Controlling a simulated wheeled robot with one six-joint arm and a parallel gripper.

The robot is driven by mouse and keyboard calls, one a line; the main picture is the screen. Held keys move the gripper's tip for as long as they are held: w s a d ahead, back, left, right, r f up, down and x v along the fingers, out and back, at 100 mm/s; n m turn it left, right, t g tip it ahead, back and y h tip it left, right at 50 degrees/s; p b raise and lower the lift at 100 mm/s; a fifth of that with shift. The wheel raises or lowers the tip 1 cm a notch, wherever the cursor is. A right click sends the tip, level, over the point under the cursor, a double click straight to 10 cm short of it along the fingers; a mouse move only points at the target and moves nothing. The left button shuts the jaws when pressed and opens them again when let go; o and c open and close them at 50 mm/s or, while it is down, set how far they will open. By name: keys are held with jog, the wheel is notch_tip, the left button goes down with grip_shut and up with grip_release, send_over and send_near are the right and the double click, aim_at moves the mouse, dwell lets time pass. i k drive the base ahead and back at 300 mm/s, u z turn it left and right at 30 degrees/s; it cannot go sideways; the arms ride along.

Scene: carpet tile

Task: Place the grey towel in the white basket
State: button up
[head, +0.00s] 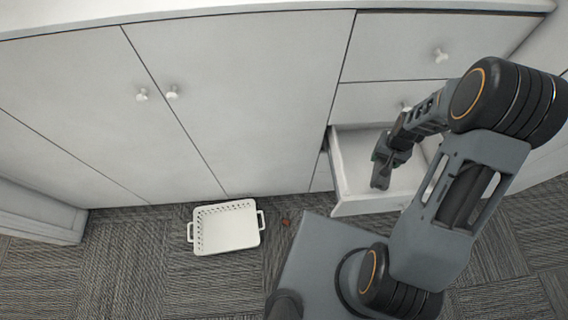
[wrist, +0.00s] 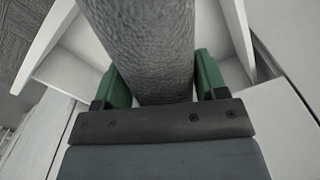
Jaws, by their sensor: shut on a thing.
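The grey towel (wrist: 150,45) is a rolled, textured grey cylinder in the wrist view. It sits between the two green fingers of my gripper (wrist: 162,85), which is shut on it. In the head view my gripper (head: 382,170) is over the open drawer, and the towel (head: 381,176) shows only as a small dark grey piece there. The white basket (head: 227,247) stands on the carpet left of the drawer, with a handle on each side. It looks empty.
The open white drawer (head: 372,207) juts out from the white cabinet (head: 240,85) around my gripper. A small reddish-brown object (head: 285,221) lies on the carpet just right of the basket. Carpet left of the basket is clear.

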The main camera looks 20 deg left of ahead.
aim_at(236, 238)
jog(key=z, duration=1.45)
jog(key=k, duration=1.9)
jog(key=u, duration=2.75)
jog(key=i, duration=0.5)
jog(key=u, duration=0.05)
